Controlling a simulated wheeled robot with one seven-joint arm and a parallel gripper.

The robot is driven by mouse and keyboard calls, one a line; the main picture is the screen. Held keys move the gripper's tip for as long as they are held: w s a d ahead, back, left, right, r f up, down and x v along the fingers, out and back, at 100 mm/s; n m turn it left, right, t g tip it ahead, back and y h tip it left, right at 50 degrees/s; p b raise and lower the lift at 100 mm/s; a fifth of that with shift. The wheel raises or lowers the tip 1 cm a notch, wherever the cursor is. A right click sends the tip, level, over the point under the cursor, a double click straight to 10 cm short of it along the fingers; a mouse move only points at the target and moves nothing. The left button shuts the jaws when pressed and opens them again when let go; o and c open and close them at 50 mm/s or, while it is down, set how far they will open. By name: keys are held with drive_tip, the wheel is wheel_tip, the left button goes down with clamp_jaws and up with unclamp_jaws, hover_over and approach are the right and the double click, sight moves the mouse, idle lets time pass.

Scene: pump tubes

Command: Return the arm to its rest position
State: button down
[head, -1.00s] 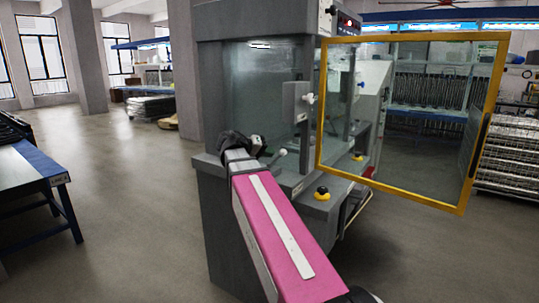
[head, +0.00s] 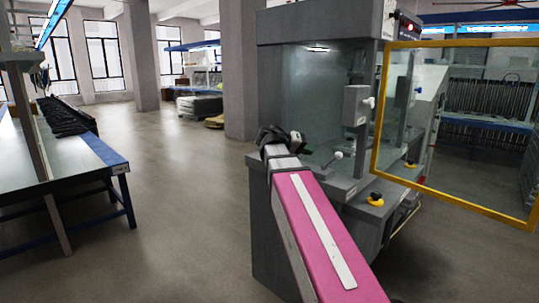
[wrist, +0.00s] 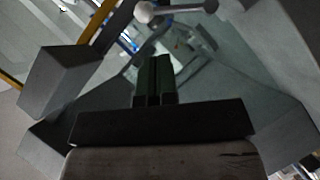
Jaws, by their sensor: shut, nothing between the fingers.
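My gripper shows in the wrist view (wrist: 153,78) as two dark fingers lying together, with nothing between them. In the head view my pink arm reaches forward from the bottom right. The arm's dark far end is in front of the grey test machine (head: 277,215), and the fingertips cannot be made out there. The machine's yellow-framed door (head: 382,110) stands open to the right. A lever with a white ball knob (wrist: 145,12) is just beyond the fingers in the wrist view, apart from them.
A yellow and black button (head: 375,199) sits on the machine's front ledge. A long blue-edged table (head: 60,175) stands at the left with dark items on it. The floor (head: 185,190) between table and machine is clear. A pillar (head: 241,70) stands behind.

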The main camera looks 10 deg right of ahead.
drive_tip(key=s+a+f+n+y, duration=0.1)
drive_tip(key=s+a+f+y, duration=0.3)
drive_tip(key=f, duration=1)
drive_tip(key=s+a+f+n+g+y, duration=0.1)
drive_tip(key=s+a+f+y, duration=0.3)
drive_tip(key=f, duration=1)
drive_tip(key=s+a+f+n+g+y, duration=0.1)
drive_tip(key=s+a+f+y, duration=0.4)
drive_tip(key=f, duration=1)
drive_tip(key=shift+a+n+y, duration=0.15)
drive_tip(key=shift+n+y, duration=0.25)
drive_tip(key=shift+n, duration=0.5)
